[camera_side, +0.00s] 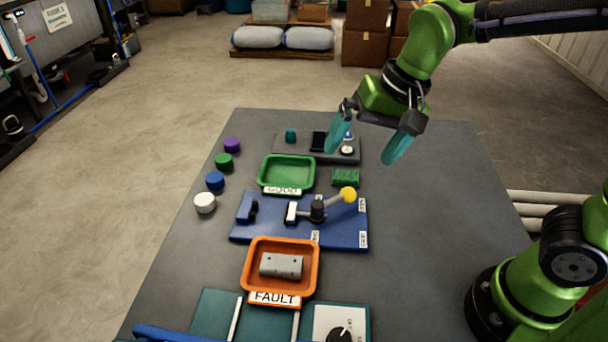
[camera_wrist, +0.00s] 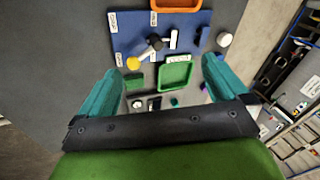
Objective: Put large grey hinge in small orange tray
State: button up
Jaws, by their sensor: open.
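The large grey hinge (camera_side: 281,265) lies inside the small orange tray (camera_side: 252,284), which carries a label reading FAULT. The tray also shows at the top edge of the wrist view (camera_wrist: 176,5), cut off, and the hinge is out of sight there. My gripper (camera_side: 367,146) is open and empty, with teal fingers apart, raised above the far right part of the table and well away from the tray. In the wrist view my gripper (camera_wrist: 164,80) shows its two fingers on either side of the green tray, nothing between them touching.
A green tray (camera_side: 262,172) labelled GOOD sits behind a blue board (camera_side: 270,237) with a yellow-knobbed lever (camera_side: 347,195). A green block (camera_side: 345,178) lies beside it. Several coloured discs line the left edge. The table's right side (camera_side: 430,230) is clear.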

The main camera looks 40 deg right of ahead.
jog(key=s+d+r+n+t, duration=0.1)
jog(key=s+d+n+t, duration=0.1)
jog(key=s+d+t, duration=0.2)
jog(key=shift+s+d, duration=1.7)
jog(key=shift+d, duration=0.3)
jog(key=shift+r, duration=0.1)
